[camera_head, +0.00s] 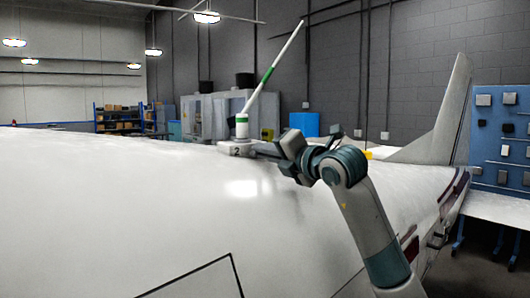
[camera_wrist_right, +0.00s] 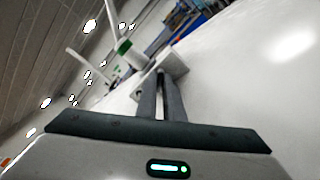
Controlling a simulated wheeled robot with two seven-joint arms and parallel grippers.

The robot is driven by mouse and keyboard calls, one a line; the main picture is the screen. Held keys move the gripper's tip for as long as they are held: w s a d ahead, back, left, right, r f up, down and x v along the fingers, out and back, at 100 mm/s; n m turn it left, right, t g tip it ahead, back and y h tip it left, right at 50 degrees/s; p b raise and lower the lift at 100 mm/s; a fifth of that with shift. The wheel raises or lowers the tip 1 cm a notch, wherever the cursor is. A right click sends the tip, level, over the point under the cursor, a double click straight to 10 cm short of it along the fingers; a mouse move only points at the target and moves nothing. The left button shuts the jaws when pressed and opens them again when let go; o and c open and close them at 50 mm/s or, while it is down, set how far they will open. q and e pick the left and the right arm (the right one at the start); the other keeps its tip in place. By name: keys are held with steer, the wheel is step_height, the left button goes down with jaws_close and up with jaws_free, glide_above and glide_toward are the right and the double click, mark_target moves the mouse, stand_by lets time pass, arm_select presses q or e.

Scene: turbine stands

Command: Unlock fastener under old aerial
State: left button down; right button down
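The old aerial (camera_head: 242,126) stands on the white fuselage: a short white post with a green band and a long slanted white rod with another green band. The base also shows in the right wrist view (camera_wrist_right: 174,66). My right gripper (camera_head: 254,149) reaches in from the right, its fingertips at the side of the base. In the wrist view its two dark fingers (camera_wrist_right: 158,80) lie close together with a narrow gap. The fastener cannot be made out, so I cannot tell whether they grip it. My left gripper is out of view.
The curved white fuselage (camera_head: 120,200) fills the foreground, its top clear left of the base. A tail fin (camera_head: 448,115) rises at the right, before a blue tool board (camera_head: 500,130). Shelves (camera_head: 118,117) and grey cabinets (camera_head: 205,112) stand far behind.

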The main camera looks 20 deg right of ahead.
steer(key=shift+f, duration=0.1)
steer(key=shift+f+n+b, duration=0.1)
steer(key=shift+n+b, duration=0.4)
steer(key=shift+b, duration=0.25)
steer(key=n+b, duration=0.5)
steer(key=b, duration=0.1)
steer(key=shift+b, duration=0.3)
steer(key=n+b, duration=0.2)
steer(key=n, duration=0.1)
steer(key=shift+a, duration=0.1)
steer(key=shift+n+b, duration=0.7)
steer(key=shift+n, duration=0.3)
steer(key=c, duration=2.2)
jaws_free()
steer(key=shift+r, duration=0.2)
steer(key=shift+o, duration=0.2)
